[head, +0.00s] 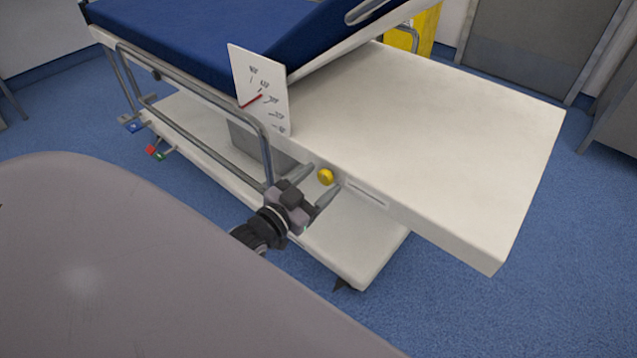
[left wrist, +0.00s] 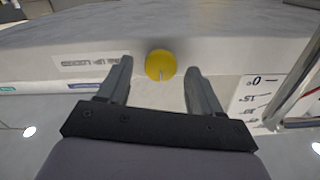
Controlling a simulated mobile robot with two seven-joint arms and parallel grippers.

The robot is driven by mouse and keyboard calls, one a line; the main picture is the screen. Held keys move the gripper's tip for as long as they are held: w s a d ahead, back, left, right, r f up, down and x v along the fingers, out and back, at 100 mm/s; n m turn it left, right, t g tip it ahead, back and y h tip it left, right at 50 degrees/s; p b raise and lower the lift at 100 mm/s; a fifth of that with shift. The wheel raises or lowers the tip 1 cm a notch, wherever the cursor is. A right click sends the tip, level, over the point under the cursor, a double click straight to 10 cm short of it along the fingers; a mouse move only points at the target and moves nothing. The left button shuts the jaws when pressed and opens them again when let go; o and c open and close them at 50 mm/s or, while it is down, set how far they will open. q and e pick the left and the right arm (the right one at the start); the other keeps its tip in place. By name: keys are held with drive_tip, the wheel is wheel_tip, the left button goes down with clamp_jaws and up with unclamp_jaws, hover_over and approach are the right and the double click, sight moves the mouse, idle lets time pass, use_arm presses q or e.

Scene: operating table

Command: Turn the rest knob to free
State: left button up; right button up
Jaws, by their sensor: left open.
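The rest knob (head: 325,177) is a round yellow knob on the side face of the white table section. My left gripper (head: 322,184) is open, with its two fingers pointing at that side face and the knob showing between them. In the left wrist view the knob (left wrist: 160,65) has a small pale mark at its lower edge. It sits just beyond the open fingertips (left wrist: 158,72), with a gap on both sides. A pale label (head: 367,193) is on the side face beside the knob; its lettering (left wrist: 90,63) is upside down and blurred in the left wrist view. My right gripper is out of view.
A white angle scale (head: 262,92) with a red pointer stands left of the knob. A grey side rail (head: 200,92) runs close to my left gripper. The white base (head: 350,240) lies below. Red, green and blue pedals (head: 150,149) are at the left.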

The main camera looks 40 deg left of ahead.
use_arm(q)
drive_tip(key=shift+w, duration=0.3)
drive_tip(key=c, duration=1.1)
drive_tip(key=shift+o, duration=0.2)
